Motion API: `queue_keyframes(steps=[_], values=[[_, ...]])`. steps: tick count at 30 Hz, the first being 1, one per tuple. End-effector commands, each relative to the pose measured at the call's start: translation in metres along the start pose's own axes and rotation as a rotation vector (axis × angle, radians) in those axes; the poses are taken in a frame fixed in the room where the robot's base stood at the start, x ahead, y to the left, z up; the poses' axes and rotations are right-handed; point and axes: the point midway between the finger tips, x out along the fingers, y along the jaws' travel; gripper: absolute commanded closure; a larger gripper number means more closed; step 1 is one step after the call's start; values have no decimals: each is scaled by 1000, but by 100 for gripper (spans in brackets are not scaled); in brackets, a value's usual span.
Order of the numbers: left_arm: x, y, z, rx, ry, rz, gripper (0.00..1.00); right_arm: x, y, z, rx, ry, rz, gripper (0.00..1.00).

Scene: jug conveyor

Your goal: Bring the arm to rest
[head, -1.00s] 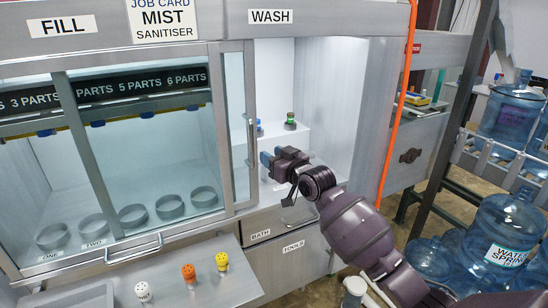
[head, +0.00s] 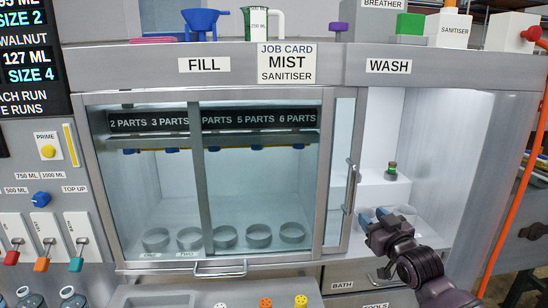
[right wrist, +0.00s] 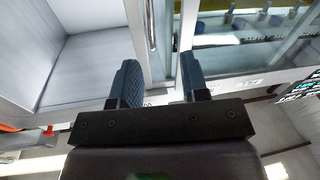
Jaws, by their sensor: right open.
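My right gripper (head: 370,216) is at the opening of the wash bay, in front of its lower part. It also shows in the right wrist view (right wrist: 158,82), where its two blue-padded fingers stand apart with nothing between them. My right arm comes in from the lower right of the head view. My left gripper is in neither view.
The wash bay (head: 388,120) holds a small green-capped bottle (head: 391,172) on a white step. Left of it is the fill cabinet (head: 240,262) with glass doors and several round holders. Shakers with white, orange and yellow tops (head: 301,301) stand below. A blue funnel (head: 200,22) sits on top.

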Motion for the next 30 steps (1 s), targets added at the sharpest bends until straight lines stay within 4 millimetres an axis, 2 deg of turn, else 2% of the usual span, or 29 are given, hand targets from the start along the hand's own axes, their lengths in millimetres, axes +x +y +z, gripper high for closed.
queue_keyframes(steps=[8, 12, 18, 24, 27, 30], values=[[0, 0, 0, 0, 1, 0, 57, -69, -25, 78, -20, -103, 40, 59], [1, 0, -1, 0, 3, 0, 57, -119, -40, 124, -18, -183, 67, 59], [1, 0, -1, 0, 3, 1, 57, -195, -60, 182, 2, -312, 104, 59], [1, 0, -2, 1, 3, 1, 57, -277, -81, 232, 51, -458, 139, 59], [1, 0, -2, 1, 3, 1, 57, -311, -89, 252, 79, -524, 153, 59], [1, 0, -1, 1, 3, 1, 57, -337, -95, 266, 97, -573, 164, 59]])
